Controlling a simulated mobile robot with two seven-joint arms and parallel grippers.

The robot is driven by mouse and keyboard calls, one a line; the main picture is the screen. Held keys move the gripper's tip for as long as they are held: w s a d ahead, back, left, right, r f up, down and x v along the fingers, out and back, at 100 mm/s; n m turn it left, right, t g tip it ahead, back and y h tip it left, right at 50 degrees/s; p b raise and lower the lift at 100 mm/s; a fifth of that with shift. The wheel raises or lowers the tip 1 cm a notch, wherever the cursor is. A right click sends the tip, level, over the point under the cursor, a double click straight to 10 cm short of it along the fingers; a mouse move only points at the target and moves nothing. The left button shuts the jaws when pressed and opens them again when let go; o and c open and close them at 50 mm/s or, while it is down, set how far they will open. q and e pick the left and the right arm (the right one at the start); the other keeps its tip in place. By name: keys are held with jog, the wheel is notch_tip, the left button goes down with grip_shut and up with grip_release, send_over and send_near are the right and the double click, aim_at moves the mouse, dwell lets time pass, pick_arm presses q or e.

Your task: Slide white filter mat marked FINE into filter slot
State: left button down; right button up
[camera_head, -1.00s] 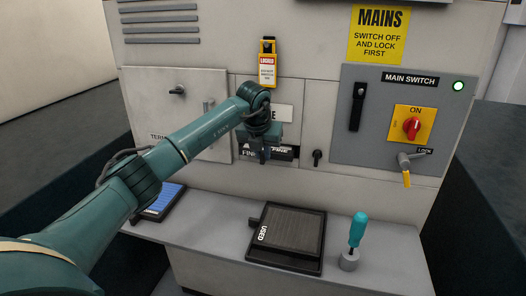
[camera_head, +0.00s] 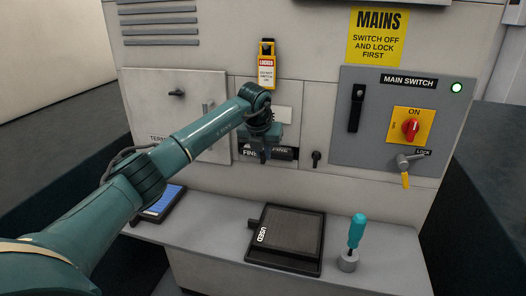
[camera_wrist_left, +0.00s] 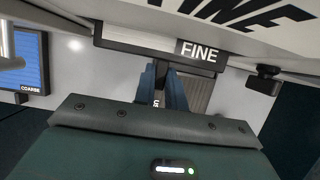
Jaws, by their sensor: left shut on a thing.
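The filter mat's black front bar with a white FINE label (camera_head: 281,153) is at the lower front of the filter slot's panel (camera_head: 291,136). The bar and label show close up in the left wrist view (camera_wrist_left: 198,52), below a white surface with large black FINE letters. My left gripper (camera_head: 263,156) is shut on the middle of the bar; its blue fingers also show in the left wrist view (camera_wrist_left: 162,88). My wrist hides much of the slot in the head view. I cannot tell how deep the mat sits. My right gripper is not in view.
On the shelf are a black-framed mat marked USED (camera_head: 292,232), a teal-handled tool in a holder (camera_head: 356,232) and a blue mat marked COARSE (camera_wrist_left: 30,62). A small black knob (camera_head: 316,156) is right of the slot. The main switch (camera_head: 410,127) reads ON beside a green light.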

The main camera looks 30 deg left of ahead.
pick_arm(q)
jog(key=c, duration=1.4)
grip_release()
jog(key=shift+o, duration=0.5)
